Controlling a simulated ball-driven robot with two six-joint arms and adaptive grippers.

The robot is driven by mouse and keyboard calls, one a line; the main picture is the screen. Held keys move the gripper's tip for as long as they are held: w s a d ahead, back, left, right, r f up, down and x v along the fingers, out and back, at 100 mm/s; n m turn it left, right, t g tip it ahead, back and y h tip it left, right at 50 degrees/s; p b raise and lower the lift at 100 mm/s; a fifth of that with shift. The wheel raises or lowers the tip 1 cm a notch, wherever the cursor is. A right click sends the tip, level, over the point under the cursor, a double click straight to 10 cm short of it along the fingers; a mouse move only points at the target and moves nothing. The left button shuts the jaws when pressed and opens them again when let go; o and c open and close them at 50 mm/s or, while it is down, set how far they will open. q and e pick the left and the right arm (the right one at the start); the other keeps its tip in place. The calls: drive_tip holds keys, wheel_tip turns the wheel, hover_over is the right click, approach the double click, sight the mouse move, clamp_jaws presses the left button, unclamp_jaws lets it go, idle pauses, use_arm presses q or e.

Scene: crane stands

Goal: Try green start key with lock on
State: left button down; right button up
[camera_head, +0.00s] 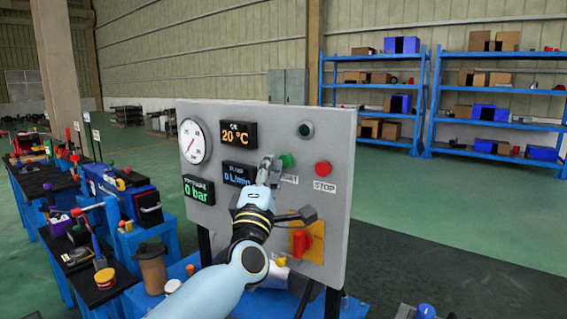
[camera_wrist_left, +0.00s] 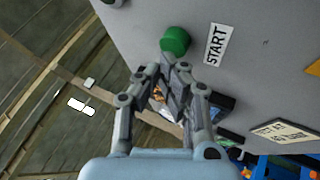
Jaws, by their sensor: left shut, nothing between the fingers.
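The green start key (camera_head: 287,160) is a round button on the grey panel (camera_head: 335,150), beside the START label. It also shows in the left wrist view (camera_wrist_left: 175,40), with the START label (camera_wrist_left: 216,44) to its right. My left gripper (camera_head: 268,168) is shut and empty, with its fingertips (camera_wrist_left: 178,72) close to the green key. I cannot tell whether they touch it. The lock is a red rotary handle (camera_head: 301,245) on a yellow plate (camera_head: 317,240), low on the panel, partly behind my arm. My right gripper is not in view.
A red STOP button (camera_head: 323,168) sits right of the green key. A dial gauge (camera_head: 194,141) and displays reading 20 °C, 0 L/min and 0 bar (camera_head: 198,190) fill the panel's left. Tool-covered tables (camera_head: 108,290) stand left.

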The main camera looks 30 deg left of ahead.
use_arm(q)
drive_tip(key=shift+w, duration=0.55)
idle(0.4)
drive_tip(key=shift+s, duration=0.95)
drive_tip(key=shift+s+a+p, duration=0.2)
drive_tip(key=shift+s+p, duration=0.8)
drive_tip(key=shift+s, duration=1.5)
